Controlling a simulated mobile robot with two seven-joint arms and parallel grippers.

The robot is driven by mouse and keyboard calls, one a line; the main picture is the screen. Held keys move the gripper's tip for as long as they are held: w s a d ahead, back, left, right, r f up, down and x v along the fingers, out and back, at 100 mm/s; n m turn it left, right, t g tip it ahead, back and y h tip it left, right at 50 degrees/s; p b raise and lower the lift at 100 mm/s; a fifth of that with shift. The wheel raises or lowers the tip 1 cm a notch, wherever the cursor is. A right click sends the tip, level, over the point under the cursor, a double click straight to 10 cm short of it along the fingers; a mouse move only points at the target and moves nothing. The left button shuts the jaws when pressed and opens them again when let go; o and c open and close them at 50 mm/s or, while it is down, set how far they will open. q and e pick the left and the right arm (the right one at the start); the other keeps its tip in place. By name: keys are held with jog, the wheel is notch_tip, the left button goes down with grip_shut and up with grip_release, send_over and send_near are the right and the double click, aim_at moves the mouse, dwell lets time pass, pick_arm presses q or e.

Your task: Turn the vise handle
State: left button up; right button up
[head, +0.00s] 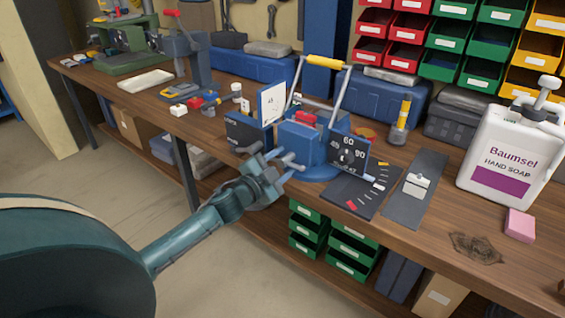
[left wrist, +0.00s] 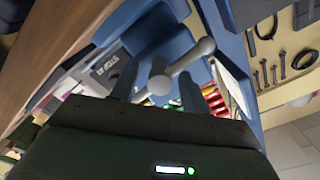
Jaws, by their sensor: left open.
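A blue vise (head: 302,145) stands at the front edge of the wooden workbench. Its grey handle (head: 291,162) is a short bar on the side facing me, partly hidden by my gripper in the head view. In the left wrist view, the handle (left wrist: 188,60) is a slanted bar with a round knob at its upper end. Its central hub lies between my fingers. My left gripper (head: 276,165) is open, with its fingers (left wrist: 157,88) on either side of the hub. Contact cannot be told. My right gripper is not in view.
Dark dial panels (head: 349,152) flank the vise, and a yellow-gripped frame (head: 326,62) rises above it. A soap jug (head: 510,150) and pink block (head: 519,224) stand right. Green bins (head: 353,248) sit below the bench. The floor in front is clear.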

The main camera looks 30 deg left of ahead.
pick_arm(q)
jog(key=shift+w, duration=0.2)
jog(key=c, duration=1)
jog(key=shift+m+p, duration=0.3)
jog(key=shift+m, duration=0.5)
jog(key=o, duration=1)
